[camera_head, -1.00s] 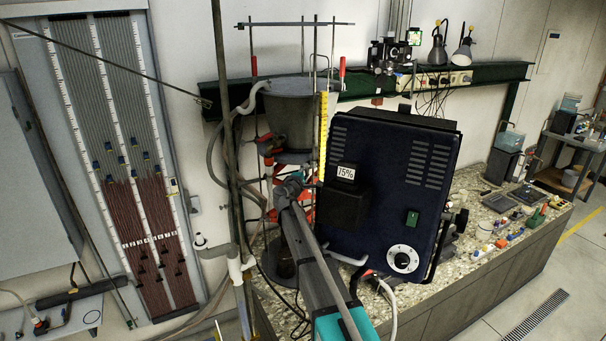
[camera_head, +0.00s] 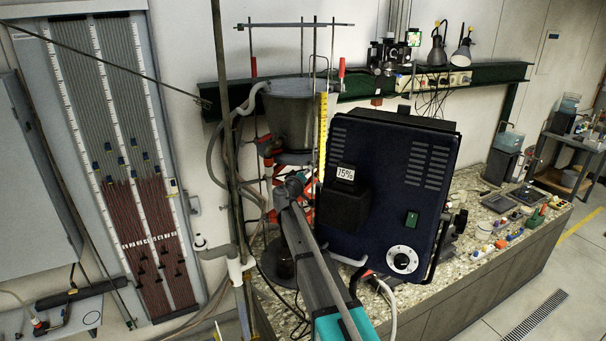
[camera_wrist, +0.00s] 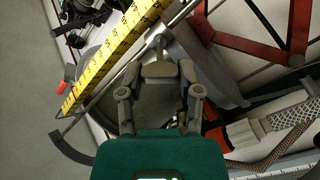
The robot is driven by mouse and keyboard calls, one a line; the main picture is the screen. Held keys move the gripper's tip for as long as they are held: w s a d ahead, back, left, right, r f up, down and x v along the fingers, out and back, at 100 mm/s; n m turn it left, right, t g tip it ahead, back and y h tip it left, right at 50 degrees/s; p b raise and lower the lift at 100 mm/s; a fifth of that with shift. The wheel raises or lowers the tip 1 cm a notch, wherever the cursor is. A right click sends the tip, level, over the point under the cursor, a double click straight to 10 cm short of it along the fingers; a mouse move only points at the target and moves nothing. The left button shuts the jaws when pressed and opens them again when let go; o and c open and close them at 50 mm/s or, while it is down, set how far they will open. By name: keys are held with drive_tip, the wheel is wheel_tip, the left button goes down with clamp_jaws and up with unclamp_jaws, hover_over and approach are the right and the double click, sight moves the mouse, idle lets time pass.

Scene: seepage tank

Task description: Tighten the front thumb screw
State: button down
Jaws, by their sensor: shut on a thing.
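In the wrist view my gripper (camera_wrist: 160,72) is closed in at the tips, with the green gripper body below. A small grey piece (camera_wrist: 160,42) stands at the fingertips, in line with a thin grey rod; it looks like the thumb screw, but its outline is hard to make out. The jaws cover most of what they hold. In the head view the grey conical tank (camera_head: 290,112) hangs in a frame of rods, above red supports. My arm reaches up toward the tank's lower right side, and the gripper's tips and the screw are hidden there.
A yellow measuring tape (camera_wrist: 115,58) runs close beside the left finger. Red bars (camera_wrist: 245,40) and a braided hose (camera_wrist: 270,150) lie to the right. A large dark blue cabinet (camera_head: 385,165) blocks much of the head view. The floor at the right (camera_head: 580,270) is clear.

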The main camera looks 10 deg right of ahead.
drive_tip(key=shift+d+m, duration=0.15)
drive_tip(key=shift+m, duration=0.55)
drive_tip(key=shift+c, duration=1.4)
unclamp_jaws()
drive_tip(key=shift+d+f, duration=0.1)
drive_tip(key=shift+s+a, duration=0.15)
drive_tip(key=shift+a, duration=0.1)
drive_tip(key=v, duration=1.1)
drive_tip(key=shift+s, duration=0.25)
drive_tip(key=shift+a, duration=0.1)
